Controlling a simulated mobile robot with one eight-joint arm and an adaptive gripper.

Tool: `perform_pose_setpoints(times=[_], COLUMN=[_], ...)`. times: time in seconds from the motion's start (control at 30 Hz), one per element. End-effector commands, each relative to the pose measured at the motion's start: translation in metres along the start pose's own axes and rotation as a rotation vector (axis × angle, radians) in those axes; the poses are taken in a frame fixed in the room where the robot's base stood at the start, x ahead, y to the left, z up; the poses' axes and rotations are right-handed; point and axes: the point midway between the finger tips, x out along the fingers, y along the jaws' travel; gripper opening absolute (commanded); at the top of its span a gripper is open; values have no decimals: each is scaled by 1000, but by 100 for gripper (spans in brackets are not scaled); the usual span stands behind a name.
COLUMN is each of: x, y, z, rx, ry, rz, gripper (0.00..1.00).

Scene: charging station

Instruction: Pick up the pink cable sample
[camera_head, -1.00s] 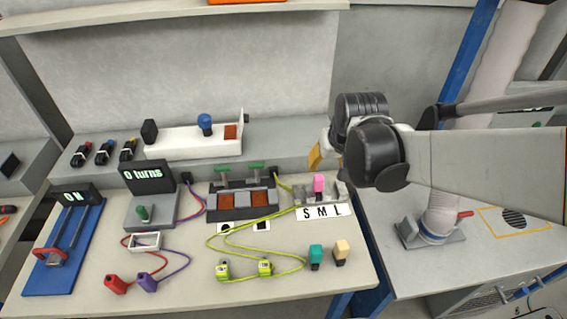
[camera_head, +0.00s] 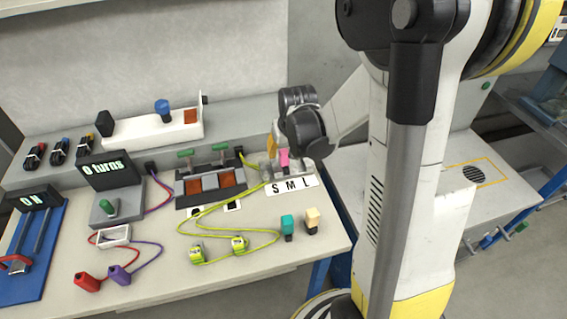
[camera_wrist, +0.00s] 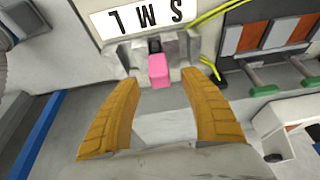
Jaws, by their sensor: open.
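The pink cable sample (camera_head: 284,158) stands upright in the grey holder (camera_head: 265,180) behind the S M L label (camera_head: 291,185). In the wrist view the pink sample (camera_wrist: 158,72) sits in the holder's middle slot, with a dark end beside it. My gripper (camera_wrist: 158,92) is open, with its two yellow fingers apart. The fingertips are on either side of the pink sample, just short of it, and do not appear to touch it. In the head view my gripper (camera_head: 276,146) is right at the holder, and its wrist hides part of it.
Teal (camera_head: 288,228) and beige (camera_head: 312,220) samples stand on the table in front of the holder. A yellow-green cable (camera_head: 215,205) loops to the left. A grey fixture with brown pads (camera_head: 226,180) stands left of the holder. A raised grey ledge (camera_head: 245,133) runs behind.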

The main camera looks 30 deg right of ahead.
Motion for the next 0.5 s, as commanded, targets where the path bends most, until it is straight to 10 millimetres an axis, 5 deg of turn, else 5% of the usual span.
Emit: perform_pose_setpoints(times=[0.13, 0.37, 0.5], x=[28, 29, 29], y=[0, 0, 0], z=[1, 0, 0], rx=[0, 0, 0], ry=[0, 0, 0], rz=[0, 0, 0], gripper=[52, 52, 17])
